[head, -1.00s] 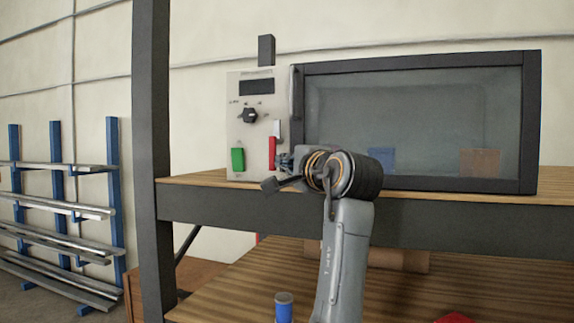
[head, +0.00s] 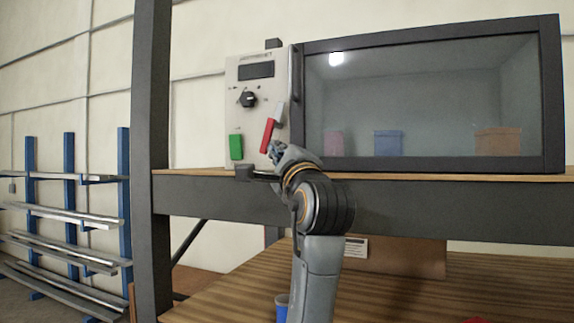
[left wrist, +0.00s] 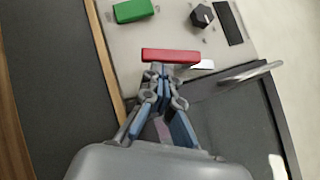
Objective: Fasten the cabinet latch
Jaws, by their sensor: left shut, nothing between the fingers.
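The cabinet (head: 430,166) stands on the shelf with its dark-framed glass door apparently closed. On its pale control panel (head: 238,112), left of the door, is a red latch lever (head: 267,135). The lever leans with its top to the right, near a light grey piece (head: 279,113). My left gripper (head: 277,150) is shut and empty, its tips at the lever's lower end. In the left wrist view the gripper (left wrist: 160,72) points at the red lever (left wrist: 170,55), touching or nearly touching it; exact contact is unclear. My right gripper is out of view.
A black knob (head: 249,99), a display (head: 257,70) and a green button (head: 236,147) are on the panel. The door handle (left wrist: 250,72) is close right of the gripper. A dark post (head: 152,130) stands left; the wooden shelf edge (head: 200,171) runs below.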

